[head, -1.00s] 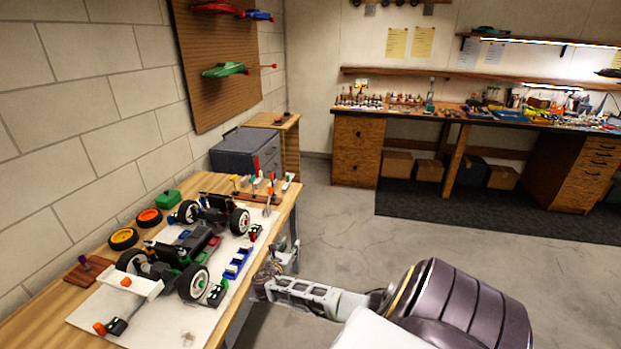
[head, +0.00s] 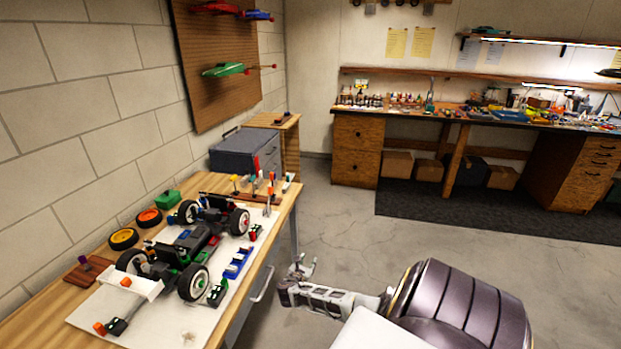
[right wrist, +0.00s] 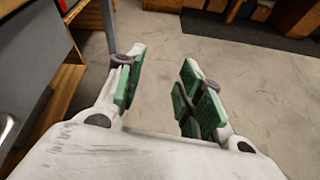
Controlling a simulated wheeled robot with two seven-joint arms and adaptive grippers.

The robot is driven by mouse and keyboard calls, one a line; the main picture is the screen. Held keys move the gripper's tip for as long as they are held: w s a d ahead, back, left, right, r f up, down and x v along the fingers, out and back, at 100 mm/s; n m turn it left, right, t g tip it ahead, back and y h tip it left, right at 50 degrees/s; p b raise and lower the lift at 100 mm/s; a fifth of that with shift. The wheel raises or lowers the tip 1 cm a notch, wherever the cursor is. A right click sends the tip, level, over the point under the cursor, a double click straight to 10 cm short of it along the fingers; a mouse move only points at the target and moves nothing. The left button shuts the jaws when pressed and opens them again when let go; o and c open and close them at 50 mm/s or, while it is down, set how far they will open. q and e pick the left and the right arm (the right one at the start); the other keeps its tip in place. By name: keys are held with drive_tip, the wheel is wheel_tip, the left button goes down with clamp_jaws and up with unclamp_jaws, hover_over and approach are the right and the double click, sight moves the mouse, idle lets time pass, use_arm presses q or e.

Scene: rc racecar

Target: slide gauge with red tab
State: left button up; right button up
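An RC car (head: 195,245) stands on a white board (head: 160,318) on the wooden workbench at the left. Small blocks lie along its right side: a dark one with red (head: 254,232), a blue one (head: 237,263) and a green one (head: 216,294). I cannot tell for sure which one is the gauge with the red tab. My right gripper (head: 302,266) is off the bench's right edge, above the floor. In the right wrist view its green-padded fingers (right wrist: 158,92) are apart, with only floor between them. My left gripper is not in view.
A wooden rack with several upright tools (head: 262,192) stands at the bench's far end. A grey chest (head: 243,150) stands beyond.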

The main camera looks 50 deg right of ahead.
drive_tip(key=shift+s+d+f+m, duration=0.2)
drive_tip(key=shift+s+f, duration=0.15)
drive_tip(key=shift+f, duration=0.2)
drive_tip(key=shift+s+d+f+m, duration=0.1)
drive_tip(key=shift+s+d+f, duration=0.1)
drive_tip(key=shift+s+f, duration=0.25)
drive_tip(key=shift+w, duration=0.15)
